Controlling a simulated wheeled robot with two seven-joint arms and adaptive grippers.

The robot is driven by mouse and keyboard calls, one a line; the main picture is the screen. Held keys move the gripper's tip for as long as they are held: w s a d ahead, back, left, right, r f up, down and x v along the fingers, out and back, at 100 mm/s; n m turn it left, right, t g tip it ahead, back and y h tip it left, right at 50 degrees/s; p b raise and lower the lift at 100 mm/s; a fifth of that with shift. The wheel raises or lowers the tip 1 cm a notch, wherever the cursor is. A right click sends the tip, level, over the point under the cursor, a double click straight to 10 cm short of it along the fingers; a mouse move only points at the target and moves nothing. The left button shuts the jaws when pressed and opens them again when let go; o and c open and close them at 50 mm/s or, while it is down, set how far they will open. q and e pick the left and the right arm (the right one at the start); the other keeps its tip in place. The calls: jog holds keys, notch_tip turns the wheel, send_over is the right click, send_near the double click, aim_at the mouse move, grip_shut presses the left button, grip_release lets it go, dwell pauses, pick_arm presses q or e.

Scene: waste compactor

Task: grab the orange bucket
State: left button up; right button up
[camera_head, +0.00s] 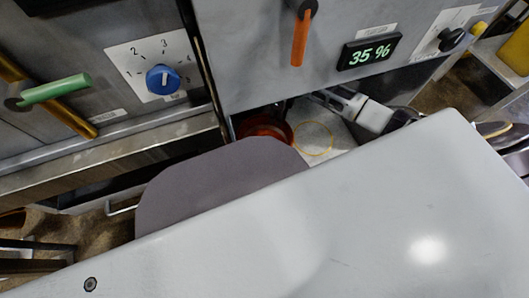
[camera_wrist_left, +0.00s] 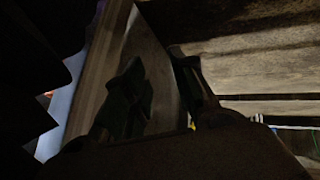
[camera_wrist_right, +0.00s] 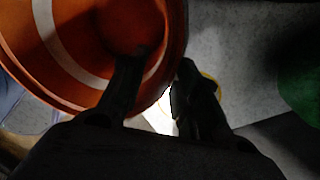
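The orange bucket (camera_head: 265,127) sits in the low recess under the grey machine in the head view, partly hidden by my own body. In the right wrist view the bucket (camera_wrist_right: 75,55) is close, orange with a white band. My right gripper (camera_head: 291,104) reaches in from the right at the bucket's edge. Its fingers (camera_wrist_right: 165,62) stand apart, one overlapping the bucket and one just outside its rim; I cannot tell whether they touch it. My left gripper (camera_wrist_left: 160,65) is dark, with its fingers apart and nothing seen between them. It is not visible in the head view.
The machine front carries a blue knob (camera_head: 163,79), a green handle (camera_head: 55,89), an orange lever (camera_head: 300,38) and a display reading 35 % (camera_head: 369,54). A yellow ring (camera_head: 313,138) lies beside the bucket. The machine's lower edge hangs close over the recess.

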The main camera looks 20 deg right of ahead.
aim_at(276, 128)
pick_arm(q)
jog(key=shift+s+f, duration=0.1)
jog(key=shift+s, duration=0.1)
pick_arm(e)
jog(key=shift+f, duration=0.15)
jog(key=shift+w+f+b, duration=0.1)
jog(key=shift+f+b, duration=0.55)
jog(key=shift+f, duration=0.1)
jog(key=shift+a+f+b, duration=0.1)
jog(key=shift+f+b, duration=0.65)
jog(key=shift+f, duration=0.9)
pick_arm(q)
jog(key=f, duration=0.2)
jog(key=shift+w+d+f+h, duration=0.25)
jog(key=shift+d+f+h, duration=0.05)
jog(key=shift+f, duration=0.1)
jog(key=shift+s+f, duration=0.1)
jog(key=shift+s, duration=0.25)
